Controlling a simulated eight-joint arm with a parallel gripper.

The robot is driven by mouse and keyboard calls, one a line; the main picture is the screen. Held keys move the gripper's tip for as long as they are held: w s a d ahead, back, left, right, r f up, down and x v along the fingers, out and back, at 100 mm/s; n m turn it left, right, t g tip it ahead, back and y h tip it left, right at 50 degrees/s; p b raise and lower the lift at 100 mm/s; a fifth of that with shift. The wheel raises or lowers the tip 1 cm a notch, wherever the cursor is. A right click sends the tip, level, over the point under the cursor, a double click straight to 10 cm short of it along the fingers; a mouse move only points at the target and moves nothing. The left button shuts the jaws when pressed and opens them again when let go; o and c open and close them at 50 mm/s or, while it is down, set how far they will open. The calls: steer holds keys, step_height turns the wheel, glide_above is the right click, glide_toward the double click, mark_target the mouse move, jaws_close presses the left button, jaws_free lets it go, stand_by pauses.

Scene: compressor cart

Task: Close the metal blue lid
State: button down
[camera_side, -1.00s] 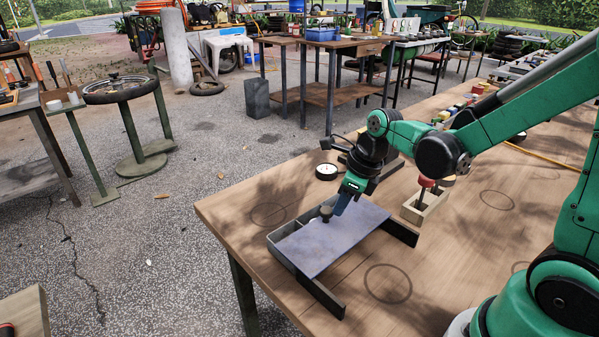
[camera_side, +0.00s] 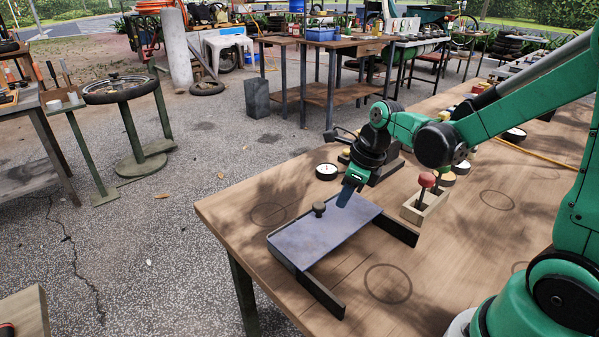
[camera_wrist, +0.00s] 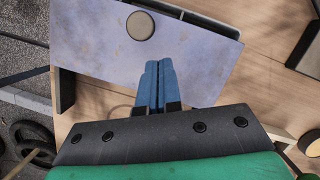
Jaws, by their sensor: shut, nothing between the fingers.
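The blue-grey metal lid (camera_side: 326,228) is a flat sliding plate with a dark round knob (camera_side: 319,208) near its far left part. It lies on a dark-railed box (camera_side: 320,296) on the wooden table; the rails reach out past the lid toward the front right. In the side view the lid covers the box's left end. My gripper (camera_side: 344,197) is shut and empty, just above the lid's far right part and apart from the knob. In the wrist view the shut blue fingers (camera_wrist: 157,75) point over the lid (camera_wrist: 105,45), below the knob (camera_wrist: 140,26).
A round gauge (camera_side: 327,171) stands behind the box. A wooden block with a red-topped tool (camera_side: 427,183) stands to its right. The table front (camera_side: 420,305) is clear apart from ring marks. A pencil-like yellow rod (camera_side: 540,160) lies at the right.

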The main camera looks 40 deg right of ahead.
mark_target(320, 205)
steer(key=v, duration=1)
steer(key=shift+s, duration=0.2)
steer(key=c, duration=1.2)
jaws_free()
steer(key=o, duration=0.4)
steer(key=shift+w+f, duration=0.1)
steer(key=shift+w, duration=0.15)
steer(key=shift+c, duration=0.2)
steer(key=o, duration=0.3)
steer(key=w+a+f+n+g, duration=0.1)
steer(key=w+a+f+n+g+h, duration=0.1)
steer(key=w+f, duration=0.1)
steer(key=w+a+f+n, duration=0.1)
steer(key=w+a, duration=0.1)
steer(key=shift+w+a+f+g, duration=0.1)
steer(key=shift+w+f+g, duration=0.15)
steer(key=shift+f+g, duration=0.15)
steer(key=shift+w+a+f+n+h, duration=0.15)
steer(key=shift+f+n+h, duration=0.15)
steer(key=shift+f, duration=2.75)
jaws_close()
